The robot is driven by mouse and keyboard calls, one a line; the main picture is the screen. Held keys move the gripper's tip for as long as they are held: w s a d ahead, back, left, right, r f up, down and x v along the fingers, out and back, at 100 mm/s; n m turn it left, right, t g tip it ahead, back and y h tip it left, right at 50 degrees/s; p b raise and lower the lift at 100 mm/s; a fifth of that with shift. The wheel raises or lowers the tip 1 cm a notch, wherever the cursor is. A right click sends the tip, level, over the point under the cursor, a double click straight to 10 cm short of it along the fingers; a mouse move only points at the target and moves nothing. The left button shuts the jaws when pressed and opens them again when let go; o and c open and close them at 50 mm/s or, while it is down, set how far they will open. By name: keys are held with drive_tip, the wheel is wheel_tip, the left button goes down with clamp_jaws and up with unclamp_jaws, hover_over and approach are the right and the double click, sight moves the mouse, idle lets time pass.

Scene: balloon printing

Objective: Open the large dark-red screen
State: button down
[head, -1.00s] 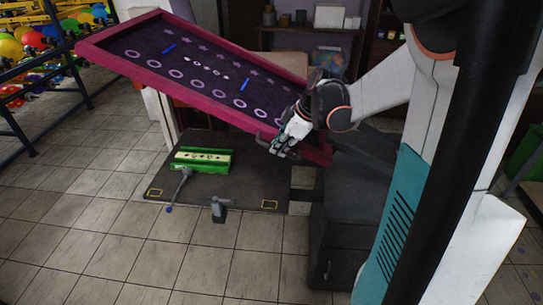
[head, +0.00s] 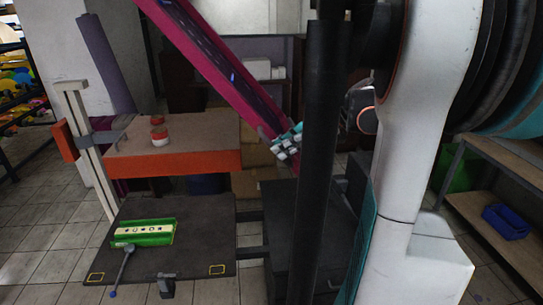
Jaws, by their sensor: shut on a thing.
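The large dark-red screen (head: 218,62) is a magenta-framed panel with a dark purple mesh. In the head view it slopes steeply from the upper left down to the right, raised over the dark printing base (head: 205,230), and its upper end is out of frame. My gripper (head: 285,146), with checkered and teal parts, is shut on the screen at its lower right edge. The grip itself is small and partly hidden. A green and cream fixture (head: 145,232) lies on the base below, with a grey lever (head: 124,265) beside it.
An orange-edged table (head: 175,164) with small red and white containers (head: 158,130) stands behind the base. An upright stand (head: 88,150) is at the left. A wooden shelf (head: 500,205) with a blue bin (head: 507,221) is at the right. Tiled floor shows at lower left.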

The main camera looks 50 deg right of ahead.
drive_tip(key=shift+s+d+r, duration=0.35)
drive_tip(key=shift+s+d, duration=0.05)
drive_tip(key=shift+d, duration=0.1)
drive_tip(key=c, duration=1.6)
unclamp_jaws()
drive_tip(key=v, duration=1.2)
drive_tip(key=shift+f, duration=0.1)
